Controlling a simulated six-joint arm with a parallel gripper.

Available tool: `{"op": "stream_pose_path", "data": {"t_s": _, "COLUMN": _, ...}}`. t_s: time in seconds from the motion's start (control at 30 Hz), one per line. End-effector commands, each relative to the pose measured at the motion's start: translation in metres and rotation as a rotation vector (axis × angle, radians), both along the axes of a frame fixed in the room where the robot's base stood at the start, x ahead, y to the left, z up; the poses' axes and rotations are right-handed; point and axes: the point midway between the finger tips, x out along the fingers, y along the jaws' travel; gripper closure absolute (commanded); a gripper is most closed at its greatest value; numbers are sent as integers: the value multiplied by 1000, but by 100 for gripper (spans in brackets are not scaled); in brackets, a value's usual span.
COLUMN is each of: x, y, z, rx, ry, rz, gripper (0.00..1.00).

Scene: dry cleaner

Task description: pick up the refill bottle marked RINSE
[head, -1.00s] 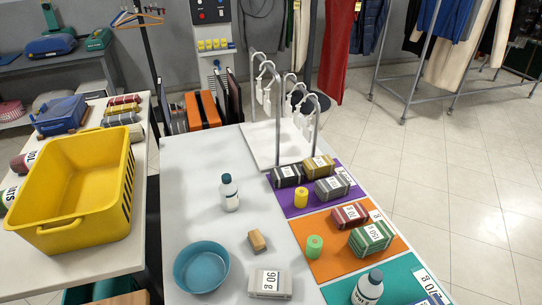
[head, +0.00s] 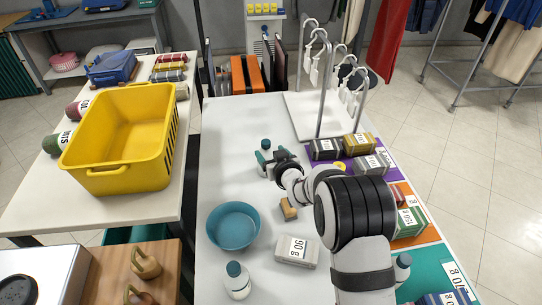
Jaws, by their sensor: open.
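A white bottle with a teal cap (head: 265,145) stands on the white table, partly hidden by my gripper (head: 267,162), which is open right at it. I cannot tell whether the fingers touch it. A second such bottle (head: 237,284) stands at the table's front, left of the grey 90 g block. A third (head: 403,262) is at the teal mat, partly hidden behind my arm. The bottles' lettering is too small or turned away, so I cannot tell which one is marked RINSE.
A teal bowl (head: 233,226), a small tan block (head: 288,209) and a grey 90 g block (head: 296,251) lie near my arm. A white rack (head: 301,115) stands behind. Coloured mats with packs lie right. A yellow basket (head: 120,140) is on the left table.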

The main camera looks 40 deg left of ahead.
Motion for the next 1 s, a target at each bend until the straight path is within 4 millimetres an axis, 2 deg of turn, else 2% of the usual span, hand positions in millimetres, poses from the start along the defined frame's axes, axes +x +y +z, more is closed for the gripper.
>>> {"op": "stream_pose_path", "data": {"t_s": 0.4, "x": 42, "y": 48, "z": -23, "rx": -2, "ry": 1, "rz": -1, "gripper": 29}}
{"op": "stream_pose_path", "data": {"t_s": 0.7, "x": 48, "y": 55, "z": -26, "rx": -2, "ry": 1, "rz": -2, "gripper": 29}}
{"op": "stream_pose_path", "data": {"t_s": 0.77, "x": 48, "y": 55, "z": -26, "rx": -2, "ry": 1, "rz": -2, "gripper": 36}}
{"op": "stream_pose_path", "data": {"t_s": 1.0, "x": 48, "y": 55, "z": -26, "rx": -2, "ry": 1, "rz": -2, "gripper": 79}}
